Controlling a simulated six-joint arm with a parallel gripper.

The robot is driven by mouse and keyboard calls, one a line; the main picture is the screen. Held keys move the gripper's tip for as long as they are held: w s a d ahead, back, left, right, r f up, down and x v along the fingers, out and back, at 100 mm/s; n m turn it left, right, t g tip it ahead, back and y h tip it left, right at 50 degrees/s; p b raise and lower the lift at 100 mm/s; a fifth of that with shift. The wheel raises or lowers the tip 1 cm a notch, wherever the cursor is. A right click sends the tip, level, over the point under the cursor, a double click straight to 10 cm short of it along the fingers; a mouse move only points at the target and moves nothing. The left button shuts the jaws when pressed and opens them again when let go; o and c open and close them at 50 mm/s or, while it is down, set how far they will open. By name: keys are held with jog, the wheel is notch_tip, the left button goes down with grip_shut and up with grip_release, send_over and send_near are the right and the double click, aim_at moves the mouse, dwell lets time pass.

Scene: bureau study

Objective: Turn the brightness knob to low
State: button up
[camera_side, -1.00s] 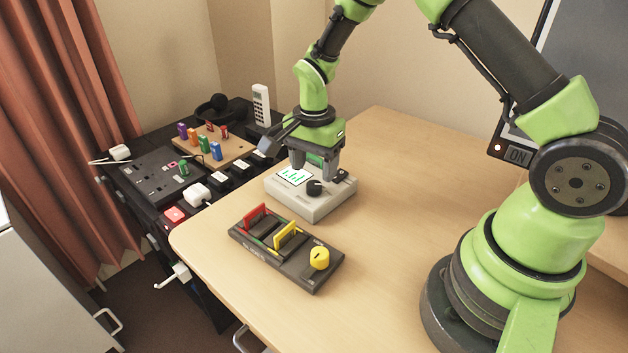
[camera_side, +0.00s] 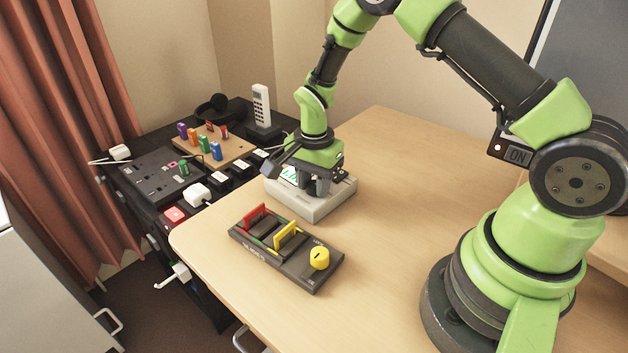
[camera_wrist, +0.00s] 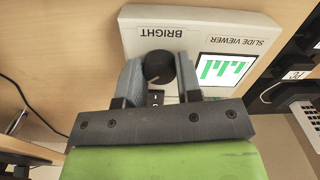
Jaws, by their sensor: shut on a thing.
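The brightness knob (camera_wrist: 158,69) is a round black dial on the slide viewer, below the word BRIGHT as the wrist view shows it. The slide viewer (camera_side: 314,209) is a light grey box on the desk with a lit screen (camera_side: 289,174) showing green bars. My gripper (camera_wrist: 160,75) points down over the viewer, its two grey fingers shut on the knob from either side. In the side view my gripper (camera_side: 317,190) hides the knob.
A black panel (camera_side: 306,276) with red and yellow levers and a yellow knob (camera_side: 319,258) stands in front of the viewer. A black side table at left holds sockets, a white phone (camera_side: 262,106) and a board of coloured blocks (camera_side: 236,148).

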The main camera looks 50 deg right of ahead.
jog(key=n, duration=0.4)
jog(key=shift+n, duration=0.3)
jog(key=n, duration=0.5)
jog(key=shift+n, duration=0.3)
jog(key=n, duration=0.9)
jog(key=shift+n, duration=0.3)
jog(key=o, duration=0.9)
jog(key=shift+o, duration=0.2)
